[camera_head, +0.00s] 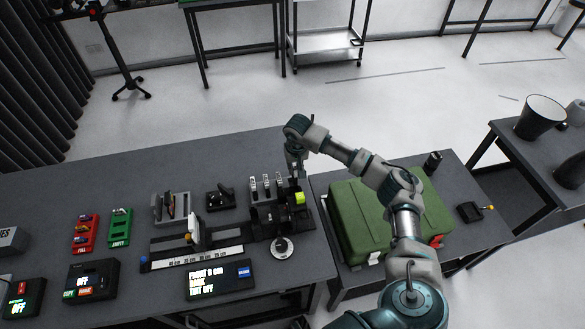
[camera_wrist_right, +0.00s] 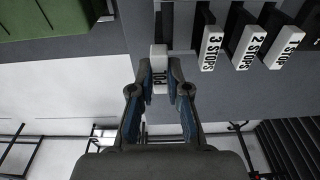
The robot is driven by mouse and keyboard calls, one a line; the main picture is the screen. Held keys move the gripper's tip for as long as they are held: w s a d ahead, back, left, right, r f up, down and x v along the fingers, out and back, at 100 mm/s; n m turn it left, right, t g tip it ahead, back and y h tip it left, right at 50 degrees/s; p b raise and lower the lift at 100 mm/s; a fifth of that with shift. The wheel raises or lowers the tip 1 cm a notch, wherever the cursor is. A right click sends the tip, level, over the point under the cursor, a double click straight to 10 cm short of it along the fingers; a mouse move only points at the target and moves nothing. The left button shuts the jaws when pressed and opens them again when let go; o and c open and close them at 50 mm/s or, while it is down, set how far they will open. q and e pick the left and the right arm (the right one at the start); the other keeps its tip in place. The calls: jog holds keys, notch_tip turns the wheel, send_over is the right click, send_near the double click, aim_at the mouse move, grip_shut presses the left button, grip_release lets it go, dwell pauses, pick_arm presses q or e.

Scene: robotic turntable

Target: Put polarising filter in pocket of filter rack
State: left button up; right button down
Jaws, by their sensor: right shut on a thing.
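My right gripper (camera_wrist_right: 160,82) is shut on the white tab of the polarising filter (camera_wrist_right: 159,60), marked POL. In the head view my right gripper (camera_head: 294,168) points down at the right end of the filter rack (camera_head: 265,193); the filter is mostly hidden there. In the wrist view the rack's dark slots hold filters with white tabs marked 3 STOPS (camera_wrist_right: 211,48), 2 STOPS (camera_wrist_right: 248,47) and 1 STOP (camera_wrist_right: 284,48). The POL tab is in line beside 3 STOPS, apart from it. I cannot tell whether the filter is inside a pocket. My left gripper is out of view.
A bench rail with a scale (camera_head: 196,257) and a white upright plate lies left of the rack. A yellow-green block (camera_head: 299,198) stands close by the rack's right end. Red and green trays (camera_head: 120,227) stand left.

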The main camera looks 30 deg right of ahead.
jog(key=shift+a+r, duration=0.1)
jog(key=shift+a, duration=0.25)
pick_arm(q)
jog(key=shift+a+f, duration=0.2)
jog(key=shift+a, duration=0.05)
pick_arm(e)
jog(key=shift+a, duration=0.2)
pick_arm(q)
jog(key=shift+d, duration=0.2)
pick_arm(e)
jog(key=shift+d, duration=0.3)
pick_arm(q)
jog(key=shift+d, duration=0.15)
pick_arm(e)
jog(key=shift+a, duration=0.1)
jog(key=shift+a, duration=0.55)
jog(key=shift+d, duration=0.1)
